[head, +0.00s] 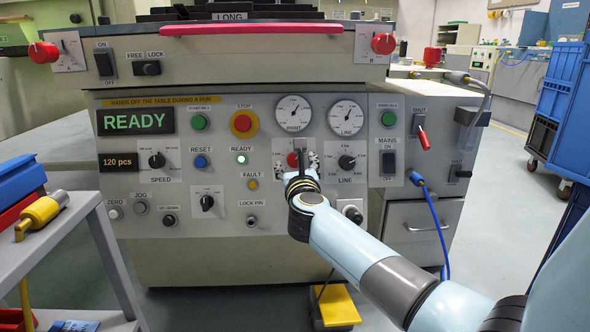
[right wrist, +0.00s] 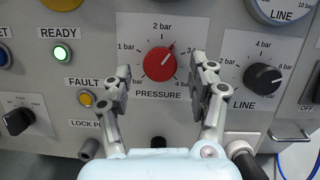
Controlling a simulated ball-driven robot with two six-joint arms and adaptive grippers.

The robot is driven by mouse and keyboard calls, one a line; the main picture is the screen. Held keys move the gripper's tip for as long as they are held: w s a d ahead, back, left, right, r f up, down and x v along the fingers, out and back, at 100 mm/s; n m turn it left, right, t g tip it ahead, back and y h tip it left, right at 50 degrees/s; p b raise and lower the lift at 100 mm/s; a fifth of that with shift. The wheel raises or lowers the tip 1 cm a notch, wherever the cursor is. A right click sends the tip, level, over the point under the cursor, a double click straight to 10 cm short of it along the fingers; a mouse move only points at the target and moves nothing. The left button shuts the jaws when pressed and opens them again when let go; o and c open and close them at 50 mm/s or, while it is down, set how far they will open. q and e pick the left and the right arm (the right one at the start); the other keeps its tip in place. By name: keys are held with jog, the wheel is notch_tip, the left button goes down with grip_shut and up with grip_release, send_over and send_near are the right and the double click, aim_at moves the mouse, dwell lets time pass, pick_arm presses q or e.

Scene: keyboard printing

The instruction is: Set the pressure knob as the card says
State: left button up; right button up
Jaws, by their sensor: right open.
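The red pressure knob (right wrist: 159,65) sits in the middle of the right wrist view, above the word PRESSURE. Its pointer mark leans up and to the right, past the 2 bar label at the top. In the head view my right gripper (head: 299,165) covers part of the red knob (head: 293,160). My left gripper is not in view. I cannot make out a card with a setting.
A black LINE knob (right wrist: 262,78) is close to the right of my gripper. The amber FAULT lamp (right wrist: 86,98) is to the left. The PRINT gauge (head: 293,113) is above. A grey shelf (head: 60,235) stands at the left, blue crates (head: 560,85) at the right.

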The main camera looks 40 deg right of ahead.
jog(key=shift+x, duration=0.85)
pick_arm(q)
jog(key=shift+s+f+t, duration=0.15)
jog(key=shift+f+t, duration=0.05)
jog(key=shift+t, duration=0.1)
pick_arm(e)
jog(key=shift+c, duration=0.4)
